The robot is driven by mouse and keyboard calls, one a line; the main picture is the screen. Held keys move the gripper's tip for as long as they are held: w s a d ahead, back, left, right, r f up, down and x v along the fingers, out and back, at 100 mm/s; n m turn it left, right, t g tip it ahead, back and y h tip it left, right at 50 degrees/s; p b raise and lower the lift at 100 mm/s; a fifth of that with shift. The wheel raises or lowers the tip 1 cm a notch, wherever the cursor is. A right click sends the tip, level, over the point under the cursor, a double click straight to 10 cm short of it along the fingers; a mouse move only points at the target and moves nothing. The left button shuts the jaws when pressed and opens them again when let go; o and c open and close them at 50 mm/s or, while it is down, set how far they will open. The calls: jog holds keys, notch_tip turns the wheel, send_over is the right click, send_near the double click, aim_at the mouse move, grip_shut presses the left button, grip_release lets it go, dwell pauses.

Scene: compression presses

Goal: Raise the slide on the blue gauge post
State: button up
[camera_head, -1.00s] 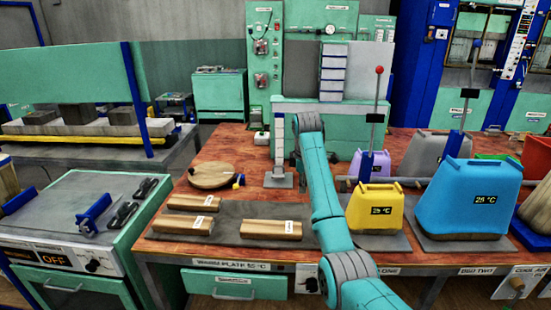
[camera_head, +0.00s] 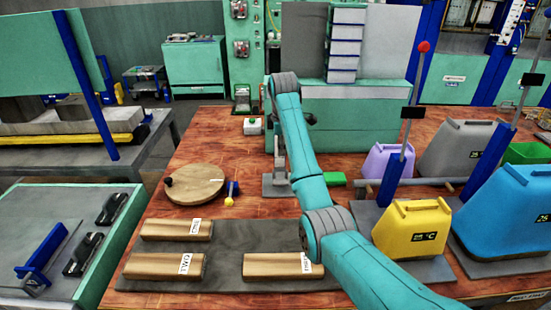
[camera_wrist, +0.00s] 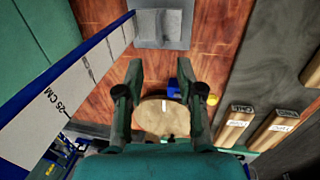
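The gauge post (camera_wrist: 75,75) fills the left of the wrist view, with a white face, blue edges, tick marks and a "25 CM" label. At its far end is a grey base block (camera_wrist: 163,40). In the head view my arm hides most of the post; its grey base (camera_head: 273,190) shows beside the arm. I cannot clearly make out the slide. My gripper (camera_wrist: 159,68) is open and empty, its two fingers apart, to the right of the post in the wrist view.
A round wooden disc (camera_head: 194,184) lies left of the post, with a small blue and yellow item (camera_head: 231,193) beside it. Wooden blocks (camera_head: 165,266) lie on a dark plate in front. A yellow container (camera_head: 411,232) and a purple container (camera_head: 388,160) stand to the right.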

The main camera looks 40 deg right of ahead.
aim_at(281, 170)
jog(key=f, duration=0.3)
jog(key=w+d+f, duration=0.1)
jog(key=f, duration=0.3)
jog(key=w+f, duration=0.1)
jog(key=f, duration=0.2)
jog(key=shift+d+f, duration=0.15)
jog(key=shift+f, duration=0.15)
grip_shut()
